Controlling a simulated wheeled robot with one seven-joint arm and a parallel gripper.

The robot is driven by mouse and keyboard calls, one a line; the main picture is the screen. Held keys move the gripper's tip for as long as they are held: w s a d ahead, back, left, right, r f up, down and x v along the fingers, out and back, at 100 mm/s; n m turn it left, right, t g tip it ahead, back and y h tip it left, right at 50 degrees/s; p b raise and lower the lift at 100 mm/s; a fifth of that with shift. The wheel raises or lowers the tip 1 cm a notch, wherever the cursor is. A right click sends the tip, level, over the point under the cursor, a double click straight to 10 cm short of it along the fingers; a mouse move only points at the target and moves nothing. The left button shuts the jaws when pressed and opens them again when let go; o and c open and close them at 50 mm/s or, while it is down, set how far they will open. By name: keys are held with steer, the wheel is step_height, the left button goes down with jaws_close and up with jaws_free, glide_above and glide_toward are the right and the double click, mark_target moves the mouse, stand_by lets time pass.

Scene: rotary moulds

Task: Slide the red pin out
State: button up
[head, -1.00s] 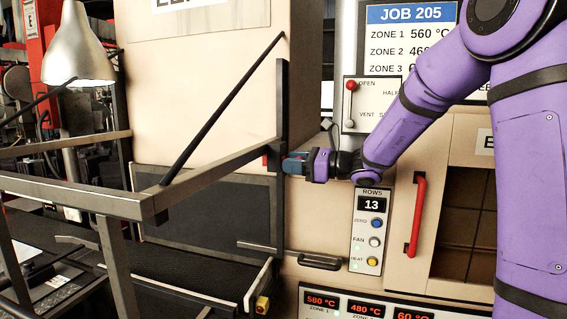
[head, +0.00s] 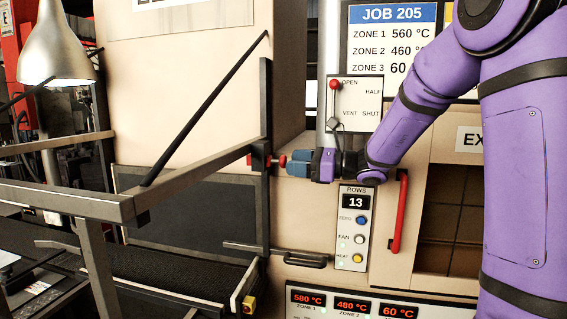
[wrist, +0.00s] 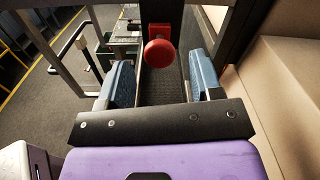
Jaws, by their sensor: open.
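The red pin's round knob (head: 283,161) sticks out to the right of the dark upright post (head: 265,130) of the frame. Red also shows at the post, left of the knob. In the wrist view the red knob (wrist: 160,54) is centred ahead of my gripper, in line with the gap between the fingers. My gripper (head: 290,164) is open, with its blue fingers just right of the knob in the head view. In the wrist view the two blue finger pads of my gripper (wrist: 158,82) stand wide apart with nothing held between them. The pin's shaft is mostly hidden.
A dark diagonal strut (head: 205,110) and a metal rail (head: 200,180) lie left of the post. A beige cabinet wall is close behind.

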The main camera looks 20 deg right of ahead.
steer(key=v, duration=0.6)
steer(key=shift+s, duration=0.1)
stand_by(0.3)
steer(key=s+a+f+n+g+h, duration=0.1)
steer(key=s+a+n+g+h, duration=0.1)
steer(key=s+a+n+g, duration=0.4)
steer(key=s+a+f+n+g+h, duration=0.1)
steer(key=s+a+n+h, duration=0.3)
steer(key=s, duration=0.5)
steer(key=s+d+n+h, duration=0.2)
steer(key=s+n+h, duration=0.2)
steer(key=s+n, duration=0.2)
steer(key=s+d+f+n+t+h, duration=0.1)
steer(key=s+d+n+h, duration=0.2)
steer(key=s+n, duration=0.4)
steer(key=shift+s+f+t+h, duration=0.25)
steer(key=shift+s+h, duration=0.2)
steer(key=shift+h, duration=0.35)
